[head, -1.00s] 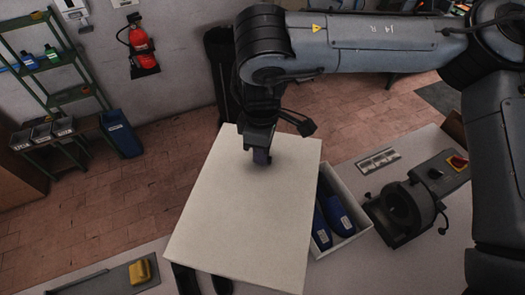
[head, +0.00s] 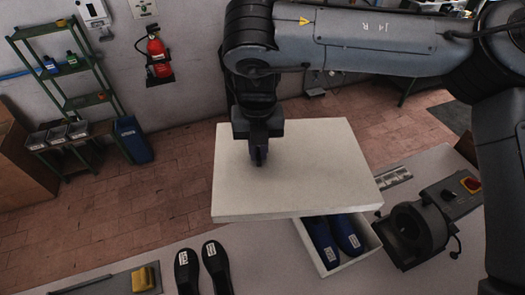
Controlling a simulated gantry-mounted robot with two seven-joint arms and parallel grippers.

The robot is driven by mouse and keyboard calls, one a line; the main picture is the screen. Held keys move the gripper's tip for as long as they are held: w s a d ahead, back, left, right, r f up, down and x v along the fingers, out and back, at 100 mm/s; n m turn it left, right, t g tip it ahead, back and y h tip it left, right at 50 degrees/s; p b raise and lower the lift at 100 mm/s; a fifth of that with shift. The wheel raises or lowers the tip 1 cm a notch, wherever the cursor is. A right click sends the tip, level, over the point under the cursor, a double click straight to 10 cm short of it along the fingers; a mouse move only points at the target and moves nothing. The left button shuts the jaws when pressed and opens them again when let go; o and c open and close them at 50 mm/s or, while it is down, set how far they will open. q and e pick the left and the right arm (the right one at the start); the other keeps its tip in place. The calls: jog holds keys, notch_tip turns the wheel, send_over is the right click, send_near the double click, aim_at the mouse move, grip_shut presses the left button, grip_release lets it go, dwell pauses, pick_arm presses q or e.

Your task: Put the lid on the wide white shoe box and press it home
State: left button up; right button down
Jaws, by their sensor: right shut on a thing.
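The white lid (head: 300,185) is a wide flat panel, held in the air above the bench and slightly tilted. My right gripper (head: 260,162) points down at the lid's upper face, left of its middle, and is shut on it; the exact grip is hard to see. The white shoe box (head: 370,250) stands on the bench below and to the right, with blue shoes (head: 322,243) in it. The lid hides the box's far part. The lid looks apart from the box, but the gap cannot be judged. My left gripper is not in view.
Black shoes (head: 215,262) stand left of the box. A yellow block (head: 144,279) sits on a grey tray at the front left. A dark machine (head: 415,232) with a red switch stands close right of the box. Bare bench (head: 270,270) lies between the black shoes and box.

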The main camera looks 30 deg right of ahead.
aim_at(268, 156)
jog(key=n, duration=0.6)
jog(key=shift+w+f, duration=0.35)
jog(key=shift+f, duration=0.05)
jog(key=n, duration=0.2)
jog(key=f+n, duration=0.1)
jog(key=shift+w+d+n+b, duration=0.15)
jog(key=shift+d+n+b, duration=0.15)
jog(key=shift+n+b, duration=0.1)
jog(key=d+f+n, duration=0.1)
jog(key=n, duration=0.1)
jog(key=d+f+n+b, duration=0.1)
jog(key=f+n, duration=0.1)
jog(key=n, duration=0.1)
jog(key=d+f+n, duration=0.1)
jog(key=n, duration=0.1)
jog(key=shift+w+f+n, duration=0.2)
jog(key=shift+n, duration=0.1)
jog(key=s+d+f+n+b, duration=0.2)
jog(key=d+f+n, duration=0.1)
jog(key=d+f, duration=0.35)
jog(key=s+d+f+n+b, duration=0.1)
jog(key=s+d+f+n, duration=0.2)
jog(key=d+f, duration=0.4)
jog(key=s+d+f+m+b, duration=0.2)
jog(key=s+d+f, duration=0.7)
jog(key=s+f, duration=0.3)
jog(key=shift+s+f+b, duration=0.4)
jog(key=shift+f, duration=0.5)
